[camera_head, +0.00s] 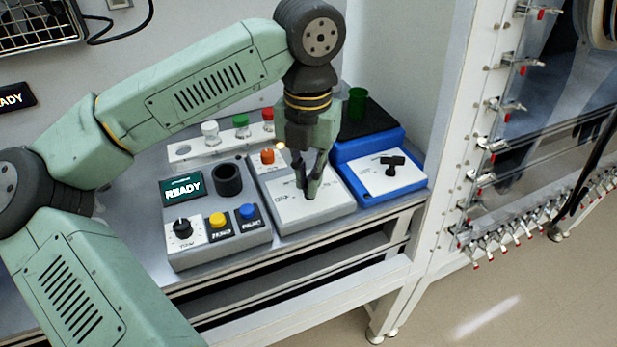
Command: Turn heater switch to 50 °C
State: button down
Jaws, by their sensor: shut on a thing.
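My gripper (311,193) points down over the white panel (325,208) of the grey middle box (318,226). Its fingers are shut on the switch of that panel, which they hide almost wholly. An "OFF" mark shows on the panel left of the fingers. Other scale marks are too small or covered, so the switch's setting cannot be read. An orange button (267,156) and a small lit lamp (281,146) sit behind, on the same box.
Left stands a grey box with a READY display (183,189), a black knob (182,228), and yellow (218,220) and blue (248,212) buttons. Right, a blue device (383,195) has a black knob (392,162) and a green vial (357,103). Capped vials stand in a white rack (185,152) behind.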

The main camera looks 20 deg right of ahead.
aim_at(306, 181)
jog(key=m+b, duration=0.2)
jog(key=m, duration=0.1)
jog(key=shift+w+f, duration=0.1)
jog(key=shift+w, duration=0.05)
jog(key=shift+w+a+m+b, duration=0.1)
jog(key=shift+m+b, duration=0.65)
jog(key=shift+m, duration=0.95)
jog(key=c, duration=1.7)
grip_release()
notch_tip(306, 181, up, 12)
jog(key=shift+r, duration=0.15)
